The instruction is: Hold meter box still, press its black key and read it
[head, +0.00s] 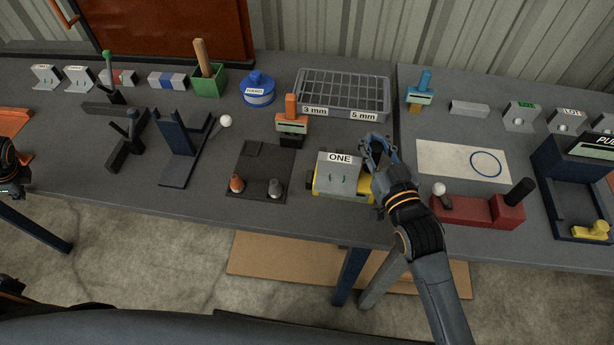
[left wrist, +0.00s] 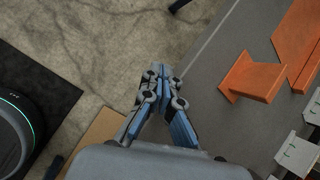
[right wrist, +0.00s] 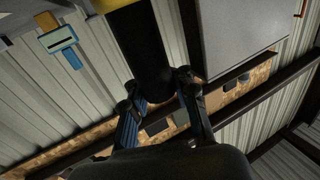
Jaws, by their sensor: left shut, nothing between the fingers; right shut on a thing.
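The yellow meter box (head: 328,192), with a grey top plate labelled ONE, sits near the table's front edge in the head view. A black knob (head: 308,187) sticks out at its left end; I cannot tell whether it is the key. No reading is legible. My right gripper (head: 377,145) is at the box's right end. In the right wrist view its fingers (right wrist: 157,92) are shut on a black cylindrical part (right wrist: 142,45) that meets yellow at the top. My left gripper (head: 12,182) is at the far left edge; its fingers (left wrist: 160,82) are shut and empty.
A dark mat (head: 258,187) with two small knobbed pieces lies left of the box. An orange-handled device (head: 291,123) stands behind it, before a wire tray (head: 345,88). A red block (head: 470,210) lies to the right. An orange bracket (left wrist: 252,77) is near my left gripper.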

